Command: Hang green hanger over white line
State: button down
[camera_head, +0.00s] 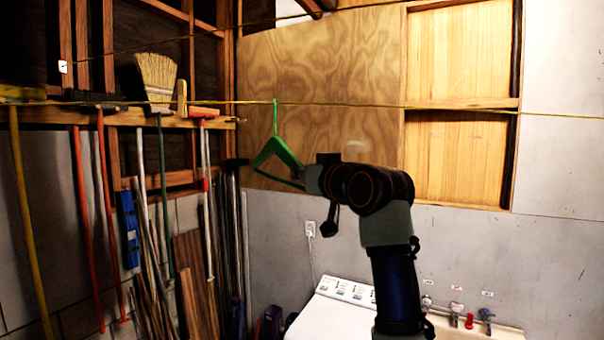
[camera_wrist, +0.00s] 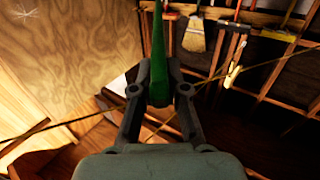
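The green hanger (camera_head: 287,154) is upright, with its hook pointing up, at the centre of the head view. My gripper (camera_head: 308,179) reaches in from the right and is shut on the hanger's lower right part. In the wrist view the green hanger (camera_wrist: 158,55) stands between the two fingers of my gripper (camera_wrist: 161,88). A thin line (camera_head: 440,107), yellowish in this light, runs across the head view at the height of the hook's top. The hook overlaps the line there; I cannot tell whether it rests over it.
A second thin line (camera_head: 230,33) slants across higher up. Brooms and long-handled tools hang on the left wall, with a straw broom (camera_head: 157,78) on the shelf. A plywood panel (camera_head: 330,70) stands behind. A white washing machine (camera_head: 335,318) is below.

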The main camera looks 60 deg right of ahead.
jog(key=shift+r, duration=2.3)
